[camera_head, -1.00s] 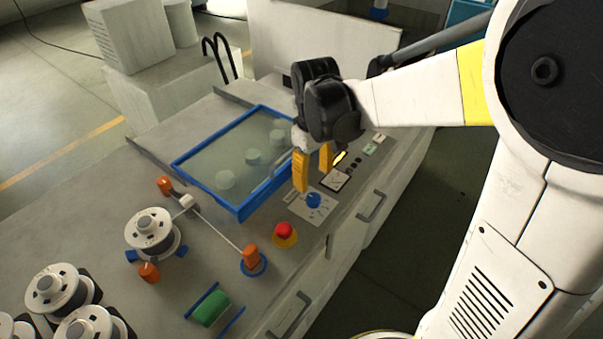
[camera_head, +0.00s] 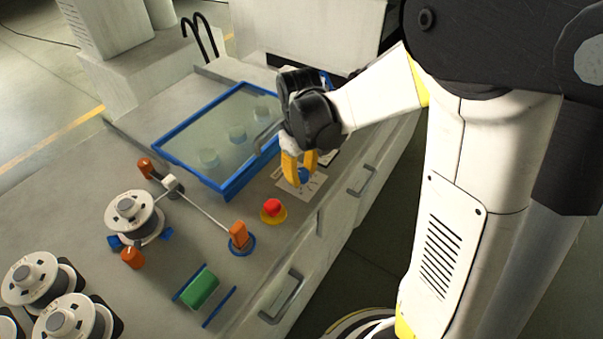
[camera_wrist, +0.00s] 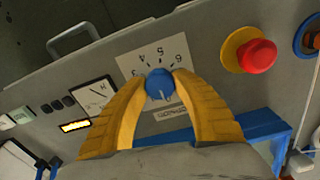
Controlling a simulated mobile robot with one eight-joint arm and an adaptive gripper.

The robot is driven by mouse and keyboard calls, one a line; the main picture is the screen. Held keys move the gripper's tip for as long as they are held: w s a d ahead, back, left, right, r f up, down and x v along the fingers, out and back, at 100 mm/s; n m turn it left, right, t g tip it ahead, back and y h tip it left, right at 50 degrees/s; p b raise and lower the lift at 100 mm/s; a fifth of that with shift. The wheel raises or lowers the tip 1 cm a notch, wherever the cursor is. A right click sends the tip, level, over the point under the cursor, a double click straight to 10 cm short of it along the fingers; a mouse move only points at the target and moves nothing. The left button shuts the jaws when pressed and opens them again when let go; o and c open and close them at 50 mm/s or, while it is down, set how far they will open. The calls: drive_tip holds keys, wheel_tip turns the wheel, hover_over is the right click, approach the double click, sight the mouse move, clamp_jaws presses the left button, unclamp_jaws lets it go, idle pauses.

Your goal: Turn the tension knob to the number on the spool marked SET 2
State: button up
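The blue tension knob (camera_head: 304,175) sits on a white dial plate (camera_head: 314,186) at the bench's front edge. In the wrist view the knob (camera_wrist: 159,84) lies between the yellow fingertips of my gripper (camera_wrist: 160,80), which appear to touch it on both sides. A pale mark shows on the knob's lower side in that view. Numbers including 3, 4, 5 and 6 show on the plate (camera_wrist: 180,48); others are hidden by the fingers. White spools stand at the lower left (camera_head: 32,277) and by the wire (camera_head: 132,206); their markings are too small to read. My gripper (camera_head: 299,176) points down.
A red button on a yellow base (camera_head: 272,209) stands close to the dial. A blue-rimmed tank (camera_head: 232,191) lies behind it. Orange wire posts (camera_head: 238,236) and a green roller (camera_head: 200,288) are left. Drawer handles (camera_head: 361,181) stick out in front.

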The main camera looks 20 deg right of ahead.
drive_tip(key=shift+c, duration=1.1)
drive_tip(key=shift+m, duration=0.3)
drive_tip(key=m, duration=0.3)
clamp_jaws()
drive_tip(key=m, duration=0.8)
drive_tip(key=shift+m+p, duration=0.3)
drive_tip(key=shift+m+g, duration=0.3)
drive_tip(key=shift+m, duration=1.5)
